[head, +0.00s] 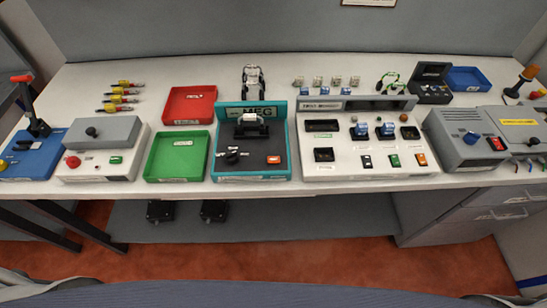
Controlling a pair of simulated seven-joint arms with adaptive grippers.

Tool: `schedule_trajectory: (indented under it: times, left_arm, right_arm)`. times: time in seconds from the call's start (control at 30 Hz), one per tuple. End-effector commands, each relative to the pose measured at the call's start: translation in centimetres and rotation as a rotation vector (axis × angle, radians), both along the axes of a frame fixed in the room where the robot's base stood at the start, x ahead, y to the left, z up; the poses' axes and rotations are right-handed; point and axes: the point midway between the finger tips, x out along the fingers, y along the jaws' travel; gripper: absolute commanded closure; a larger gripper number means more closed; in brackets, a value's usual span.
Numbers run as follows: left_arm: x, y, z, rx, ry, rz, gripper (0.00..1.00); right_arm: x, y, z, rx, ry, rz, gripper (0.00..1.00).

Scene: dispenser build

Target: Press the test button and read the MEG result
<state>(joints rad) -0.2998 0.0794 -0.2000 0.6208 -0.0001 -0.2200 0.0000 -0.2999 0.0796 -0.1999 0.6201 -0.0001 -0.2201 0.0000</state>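The MEG station (284,135) is a teal-framed box with a dark top, at the middle of the bench. A white and black part (250,128) sits on its top, in front of the MEG lettering. An orange-red button (273,159) is at the front right of that top, and a black knob (232,156) is at the front left. No lit result is readable on the station at this size. Neither of my grippers is in view, and nothing touches the station.
A green tray (155,179) and a red tray (182,121) stand left of the station. A white panel with switches (340,170) stands close on the right. A black and white device (253,68) stands behind. The bench's front edge (230,196) is clear.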

Motion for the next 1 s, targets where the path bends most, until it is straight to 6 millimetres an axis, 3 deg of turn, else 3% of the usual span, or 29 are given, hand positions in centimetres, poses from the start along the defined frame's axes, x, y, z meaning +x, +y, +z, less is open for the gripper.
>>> schedule_trajectory:
  times: [0.13,0.6,1.0]
  left_arm:
    - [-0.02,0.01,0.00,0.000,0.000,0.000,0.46]
    - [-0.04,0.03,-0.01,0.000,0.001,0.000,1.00]
    - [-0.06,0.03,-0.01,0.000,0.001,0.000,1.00]
  right_arm:
    - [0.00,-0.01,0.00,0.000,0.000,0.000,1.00]
    - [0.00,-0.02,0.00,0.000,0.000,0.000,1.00]
    - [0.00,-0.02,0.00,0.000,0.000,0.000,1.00]
